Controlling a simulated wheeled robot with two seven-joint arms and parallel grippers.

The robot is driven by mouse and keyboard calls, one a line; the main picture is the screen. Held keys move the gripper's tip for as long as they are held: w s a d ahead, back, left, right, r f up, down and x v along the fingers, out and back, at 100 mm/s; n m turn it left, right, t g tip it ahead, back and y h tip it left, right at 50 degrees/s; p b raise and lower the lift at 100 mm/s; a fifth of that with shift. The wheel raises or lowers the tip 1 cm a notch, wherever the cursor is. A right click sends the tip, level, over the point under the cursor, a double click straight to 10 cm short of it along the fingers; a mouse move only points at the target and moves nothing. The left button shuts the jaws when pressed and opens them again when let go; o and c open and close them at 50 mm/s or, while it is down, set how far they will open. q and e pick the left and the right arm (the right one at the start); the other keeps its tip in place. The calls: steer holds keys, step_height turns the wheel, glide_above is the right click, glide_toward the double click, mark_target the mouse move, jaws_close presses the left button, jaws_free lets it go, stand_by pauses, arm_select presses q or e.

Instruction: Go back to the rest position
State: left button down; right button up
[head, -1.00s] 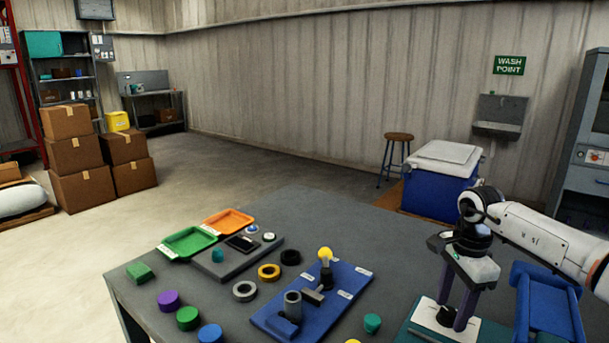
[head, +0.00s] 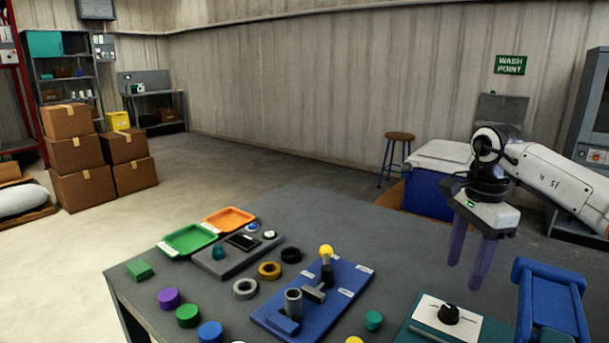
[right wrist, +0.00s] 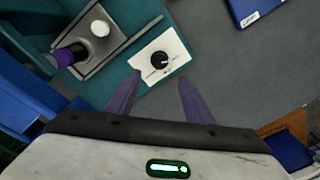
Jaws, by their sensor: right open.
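My right gripper (head: 468,264) is raised above the right side of the table, its two purple fingers pointing down, apart and empty. Below it is a white plate with a black knob (head: 448,314) on a teal mat (head: 410,336). In the right wrist view the knob (right wrist: 160,60) lies beyond the two open fingers (right wrist: 152,98), and nothing is between them. My left gripper is not in view.
A blue stand (head: 550,298) is right of the knob plate. A blue board (head: 345,285) with a yellow-topped lever lies mid-table, with rings and pucks to its left. Green (head: 166,250) and orange trays sit farther back. The far table stretch is clear.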

mark_target(450, 310)
step_height(450, 310, down, 10)
steer(key=shift+r+p, duration=0.1)
steer(key=shift+p, duration=0.4)
steer(key=shift+w+m, duration=0.1)
steer(key=shift+m, duration=0.8)
steer(key=m, duration=1)
steer(key=shift+s+a+m+p, duration=0.2)
steer(key=shift+m+p, duration=0.1)
steer(key=shift+m, duration=0.1)
steer(key=m, duration=0.5)
steer(key=shift+a, duration=0.1)
steer(key=m+b, duration=0.1)
steer(key=m, duration=0.5)
steer(key=shift+a+g, duration=0.1)
steer(key=shift+g, duration=0.2)
